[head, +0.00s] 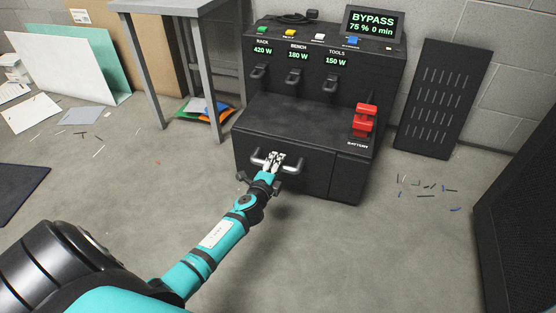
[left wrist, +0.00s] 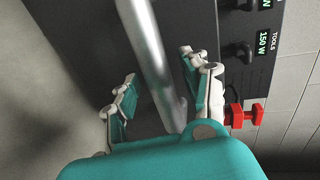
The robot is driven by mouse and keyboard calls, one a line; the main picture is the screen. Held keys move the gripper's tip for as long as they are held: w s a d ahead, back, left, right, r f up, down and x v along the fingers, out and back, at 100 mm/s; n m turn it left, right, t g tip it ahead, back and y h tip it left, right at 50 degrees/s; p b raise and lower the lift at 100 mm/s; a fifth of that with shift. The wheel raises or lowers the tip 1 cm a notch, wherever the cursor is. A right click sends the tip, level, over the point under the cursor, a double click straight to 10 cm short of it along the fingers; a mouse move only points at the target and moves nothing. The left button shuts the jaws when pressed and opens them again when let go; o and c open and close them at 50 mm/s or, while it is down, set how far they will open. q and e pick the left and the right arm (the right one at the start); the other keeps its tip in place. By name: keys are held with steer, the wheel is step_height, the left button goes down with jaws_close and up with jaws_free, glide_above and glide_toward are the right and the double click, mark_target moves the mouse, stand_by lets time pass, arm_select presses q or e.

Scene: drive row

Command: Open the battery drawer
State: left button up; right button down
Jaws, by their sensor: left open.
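The black battery drawer (head: 312,170) is in the lower front of the dark power cabinet in the head view, and its front looks flush. Its metal bar handle (head: 257,160) runs across the front; my left gripper hides the middle of it. My left gripper (head: 276,158) is at the handle. In the left wrist view the bar handle (left wrist: 150,50) passes between the two spread fingers of my left gripper (left wrist: 157,75). The fingers are open and stand apart from the bar on both sides. My right gripper is in neither view.
A red lever (head: 364,120) labelled BATTERY stands on the cabinet's right side. A display (head: 373,24) reads BYPASS 75 % 0 min. A grey table (head: 168,6) stands left of the cabinet. A slotted black panel (head: 443,98) leans on the wall. The floor before the drawer is clear.

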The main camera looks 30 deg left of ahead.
arm_select(q)
steer(key=shift+w, duration=0.1)
jaws_close()
stand_by(0.3)
